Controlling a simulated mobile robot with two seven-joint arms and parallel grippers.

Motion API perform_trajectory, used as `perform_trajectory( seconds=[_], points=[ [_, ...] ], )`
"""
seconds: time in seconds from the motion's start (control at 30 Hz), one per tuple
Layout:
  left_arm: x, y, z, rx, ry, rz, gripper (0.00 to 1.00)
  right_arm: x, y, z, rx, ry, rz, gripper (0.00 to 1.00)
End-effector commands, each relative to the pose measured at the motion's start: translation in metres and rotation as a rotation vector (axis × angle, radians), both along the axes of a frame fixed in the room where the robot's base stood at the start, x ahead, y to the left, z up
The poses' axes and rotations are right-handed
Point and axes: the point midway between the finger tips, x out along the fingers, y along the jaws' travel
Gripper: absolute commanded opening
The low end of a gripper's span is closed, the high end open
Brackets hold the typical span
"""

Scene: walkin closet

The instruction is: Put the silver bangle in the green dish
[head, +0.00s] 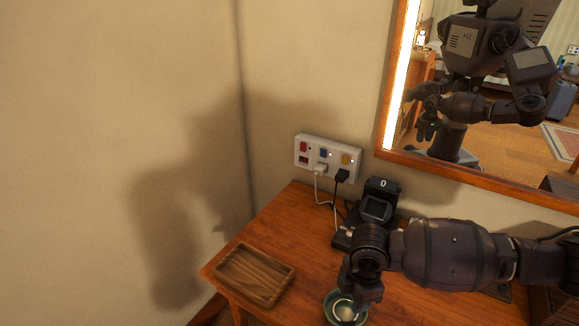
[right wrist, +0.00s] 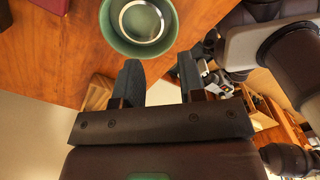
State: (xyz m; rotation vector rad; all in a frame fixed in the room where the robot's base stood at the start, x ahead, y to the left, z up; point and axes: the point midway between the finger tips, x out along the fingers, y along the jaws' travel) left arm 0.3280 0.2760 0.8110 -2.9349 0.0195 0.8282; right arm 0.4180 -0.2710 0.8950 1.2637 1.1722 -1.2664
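The green dish (head: 332,312) stands on the wooden table top, below my right gripper (head: 362,294) and partly hidden by it. In the right wrist view the dish (right wrist: 116,36) is a round green bowl just beyond the fingertips. The silver bangle (right wrist: 163,22) is a bright ring lying inside the dish. It shows small in the head view. My right gripper (right wrist: 158,66) is open, with two dark fingers apart and nothing between them. My left gripper is not directly in view.
A wooden tray (head: 254,274), seemingly empty, lies at the table's left. A black stand (head: 376,208) is at the back, below a wall socket panel (head: 328,158) with plugs and cables. A framed mirror (head: 484,180) reflects me. Bare table lies between tray and dish.

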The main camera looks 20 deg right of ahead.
Motion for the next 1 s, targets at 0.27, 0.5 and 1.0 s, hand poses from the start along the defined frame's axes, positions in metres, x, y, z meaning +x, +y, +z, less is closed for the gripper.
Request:
perform_trajectory(
  seconds=[0.27,0.5,1.0],
  points=[
    [0.000,0.000,-0.001,0.000,0.002,0.000,0.43,0.018,0.011,0.002,0.075,-0.105,-0.085,0.37],
    [-0.002,0.000,-0.002,0.000,0.005,0.002,0.43,0.083,0.047,0.037,0.295,-0.430,-0.184,0.37],
    [-0.005,0.001,-0.003,0.001,0.010,0.003,0.43,0.101,0.091,0.060,0.866,-0.861,-0.558,0.37]
  ],
)
